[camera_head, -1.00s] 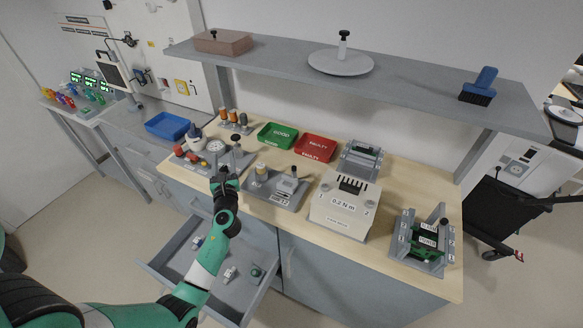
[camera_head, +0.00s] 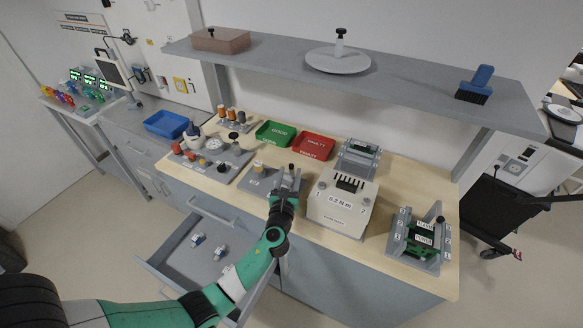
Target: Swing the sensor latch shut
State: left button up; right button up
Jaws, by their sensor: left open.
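My left gripper (camera_head: 285,182) is open over the right part of a small grey fixture plate (camera_head: 250,184) on the wooden bench. The plate carries a tan cylinder (camera_head: 258,167) at its left and a small grey block with a dark-topped post (camera_head: 291,170) at its right. The gripper's fingers are at or just in front of that block and hide much of it. I cannot tell whether they touch it. No part is clearly readable as the sensor latch, and its position cannot be made out. My right gripper is not in view.
A grey plate with red knobs (camera_head: 213,158) lies left. Green (camera_head: 276,134) and red (camera_head: 313,146) bins stand behind. An open drawer (camera_head: 180,262) juts out below. A shelf (camera_head: 400,84) overhangs the bench.

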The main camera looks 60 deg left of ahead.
aim_at(291, 168)
pick_arm(q)
jog(key=x, duration=0.4)
jog(key=shift+b, duration=0.3)
jog(key=shift+s, duration=0.1)
grip_shut()
